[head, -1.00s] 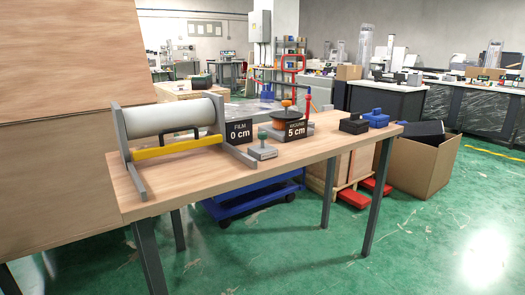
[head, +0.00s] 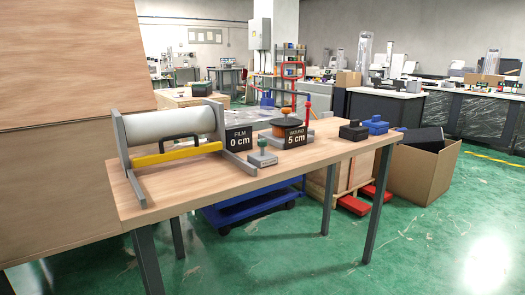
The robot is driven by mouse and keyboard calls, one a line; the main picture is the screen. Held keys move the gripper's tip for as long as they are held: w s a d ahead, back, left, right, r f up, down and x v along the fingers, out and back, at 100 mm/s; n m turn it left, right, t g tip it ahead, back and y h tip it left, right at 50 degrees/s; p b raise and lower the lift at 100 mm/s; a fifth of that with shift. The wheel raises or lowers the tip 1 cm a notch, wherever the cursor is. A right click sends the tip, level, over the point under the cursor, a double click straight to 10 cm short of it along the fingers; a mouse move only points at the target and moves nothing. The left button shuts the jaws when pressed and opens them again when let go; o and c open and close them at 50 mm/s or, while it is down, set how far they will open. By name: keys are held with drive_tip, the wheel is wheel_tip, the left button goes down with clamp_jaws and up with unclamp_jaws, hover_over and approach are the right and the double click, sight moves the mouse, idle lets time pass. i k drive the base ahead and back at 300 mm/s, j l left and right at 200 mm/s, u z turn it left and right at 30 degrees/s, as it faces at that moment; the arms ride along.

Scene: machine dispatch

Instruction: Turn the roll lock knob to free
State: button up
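A wooden workbench (head: 215,186) stands in front of me. On its left end a large pale roll (head: 165,124) lies in a grey frame (head: 132,178), with a yellow bar (head: 178,154) and a black handle in front. To the right, a green knob (head: 263,144) stands upright on a small grey block (head: 262,159). Behind it is an orange knob (head: 287,112) above an orange and dark round spool (head: 284,125). No label shows which knob is the roll lock, and the markings are too small to read. My gripper is not in view.
Black signs read "FILM 0 cm" (head: 239,138) and "BOARD 5 cm" (head: 294,137). Black (head: 353,131) and blue (head: 376,125) blocks sit at the bench's right end. An open cardboard box (head: 415,175) stands beside it. A blue cart (head: 250,208) is underneath. The green floor in front is clear.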

sight(261, 143)
drive_tip(key=i+j+z, duration=0.1)
drive_tip(key=i+z, duration=0.2)
drive_tip(key=i, duration=0.15)
drive_tip(key=i+j+z, duration=0.25)
drive_tip(key=i, duration=0.2)
